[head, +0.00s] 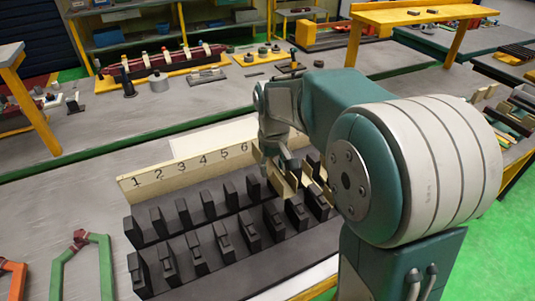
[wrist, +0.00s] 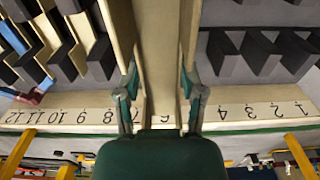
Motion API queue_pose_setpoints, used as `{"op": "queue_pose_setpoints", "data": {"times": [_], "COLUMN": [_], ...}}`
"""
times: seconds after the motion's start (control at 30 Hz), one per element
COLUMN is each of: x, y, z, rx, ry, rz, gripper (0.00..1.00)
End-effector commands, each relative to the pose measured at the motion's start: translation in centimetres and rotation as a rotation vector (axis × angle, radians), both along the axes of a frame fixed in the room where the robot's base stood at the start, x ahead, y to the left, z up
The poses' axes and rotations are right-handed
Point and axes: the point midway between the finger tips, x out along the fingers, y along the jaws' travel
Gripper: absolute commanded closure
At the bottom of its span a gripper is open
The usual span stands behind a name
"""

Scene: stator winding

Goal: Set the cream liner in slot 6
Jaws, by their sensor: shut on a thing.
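The cream liner (head: 281,186) is a long open channel with two upright side walls. In the wrist view the liner (wrist: 157,60) runs lengthwise between the fingers of my gripper (wrist: 161,92), which is shut on its side walls. In the head view my gripper (head: 283,160) is at the back row of dark teeth, just right of the number 6. The number 6 on the strip (wrist: 250,113) shows partly behind the gripper in the wrist view, in line with the liner. The bottom of slot 6 is hidden. I cannot tell whether the liner touches it.
Dark stator teeth (head: 208,203) stand in two rows, with open gaps by numbers 1 to 5. The cream number strip (head: 190,170) runs behind them. A green tool (head: 100,252) lies at the left. My arm hides the right end of the rows.

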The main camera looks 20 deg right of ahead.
Motion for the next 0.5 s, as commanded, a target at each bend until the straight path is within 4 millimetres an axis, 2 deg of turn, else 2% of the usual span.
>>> {"op": "queue_pose_setpoints", "data": {"times": [0.17, 0.5], "x": [0.0, 0.1], "y": [0.0, 0.0], "z": [-0.8, -3.8], "rx": [0.000, 0.000], "ry": [0.003, 0.002], "rz": [0.000, 0.000], "gripper": [0.75, 0.75]}}
